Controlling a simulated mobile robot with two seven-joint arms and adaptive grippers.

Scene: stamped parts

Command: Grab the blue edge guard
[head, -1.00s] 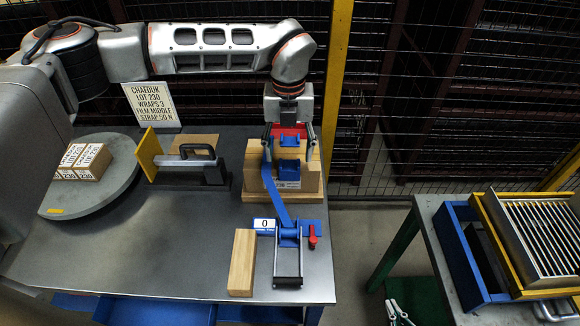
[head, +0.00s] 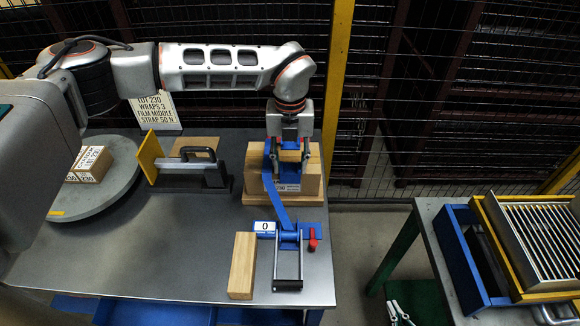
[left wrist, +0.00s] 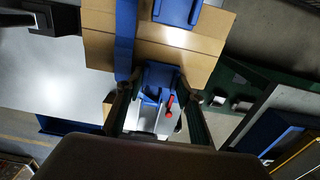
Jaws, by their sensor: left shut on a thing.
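My left gripper (head: 290,166) is over the front part of the cardboard box (head: 312,182). It is shut on a blue edge guard, which shows between its fingers in the left wrist view (left wrist: 160,76). Whether this guard still touches the box, I cannot tell. A second blue edge guard (left wrist: 178,11) lies on the box top, farther back. In the head view the gripper hides much of both guards.
A blue strap (head: 277,202) runs over the box, left of the gripper, to a tensioner (head: 288,264) with a red lever (head: 313,240). A wooden block (head: 242,265) lies beside it. A turntable (head: 110,192) with small boxes (head: 90,164) is left. A fence stands behind.

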